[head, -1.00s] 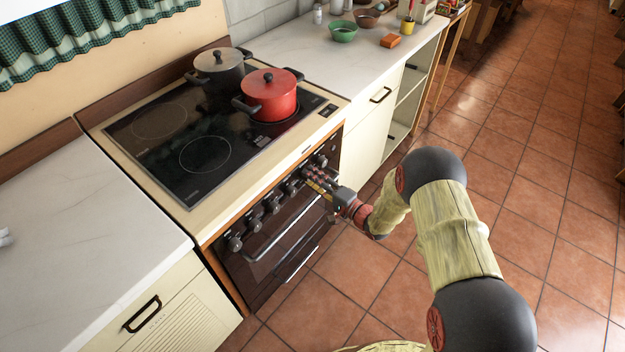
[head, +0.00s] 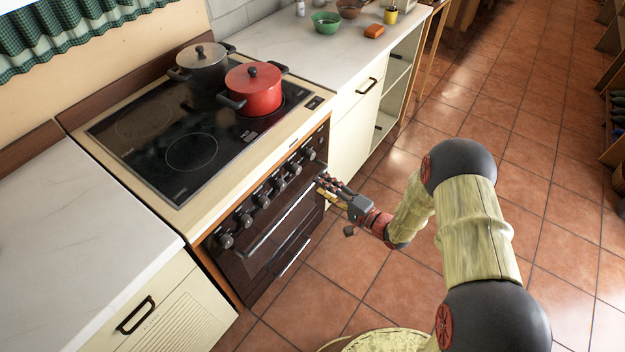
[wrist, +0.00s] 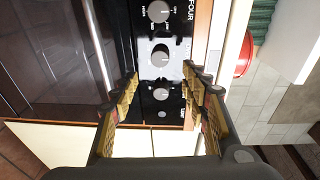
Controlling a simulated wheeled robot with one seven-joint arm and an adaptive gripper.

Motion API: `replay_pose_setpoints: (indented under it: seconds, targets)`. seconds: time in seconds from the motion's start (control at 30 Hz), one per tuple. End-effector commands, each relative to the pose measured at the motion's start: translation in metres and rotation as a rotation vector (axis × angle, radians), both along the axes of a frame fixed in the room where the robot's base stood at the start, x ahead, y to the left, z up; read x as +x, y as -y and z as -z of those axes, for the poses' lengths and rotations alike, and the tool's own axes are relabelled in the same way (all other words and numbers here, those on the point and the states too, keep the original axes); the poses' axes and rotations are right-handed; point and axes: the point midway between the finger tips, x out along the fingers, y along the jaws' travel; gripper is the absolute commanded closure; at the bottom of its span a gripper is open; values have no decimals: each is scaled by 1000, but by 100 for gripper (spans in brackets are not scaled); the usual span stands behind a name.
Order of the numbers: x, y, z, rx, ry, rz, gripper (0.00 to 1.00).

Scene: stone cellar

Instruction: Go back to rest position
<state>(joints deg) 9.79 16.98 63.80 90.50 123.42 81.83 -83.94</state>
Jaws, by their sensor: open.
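My gripper (head: 325,188) is in front of the oven's right side, below the knob row, in the head view. In the wrist view its two fingers (wrist: 160,100) are spread apart with nothing held between them. The oven (head: 270,225) has a dark door with a metal handle bar (head: 285,222) and a row of black knobs (head: 262,200). In the wrist view, knobs (wrist: 160,58) show beyond and between the fingertips. I cannot tell from the pictures how far the fingertips are from the panel.
A red pot (head: 253,92) and a grey pot (head: 203,70) stand on the black cooktop (head: 150,150). White counters (head: 80,230) flank the stove. The tiled floor (head: 540,200) at right is open.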

Motion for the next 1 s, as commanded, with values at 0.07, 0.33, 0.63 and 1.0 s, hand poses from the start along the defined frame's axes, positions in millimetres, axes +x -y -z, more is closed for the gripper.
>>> replay_pose_setpoints:
  seconds: [0.07,0.33,0.63,1.0]
  targets:
    - [-7,8,0,0,-1,2,54]
    - [-15,14,-1,-1,-1,-1,54]
    - [-15,14,-1,-1,-1,-1,54]
    - [-21,9,8,87,-142,-17,54]
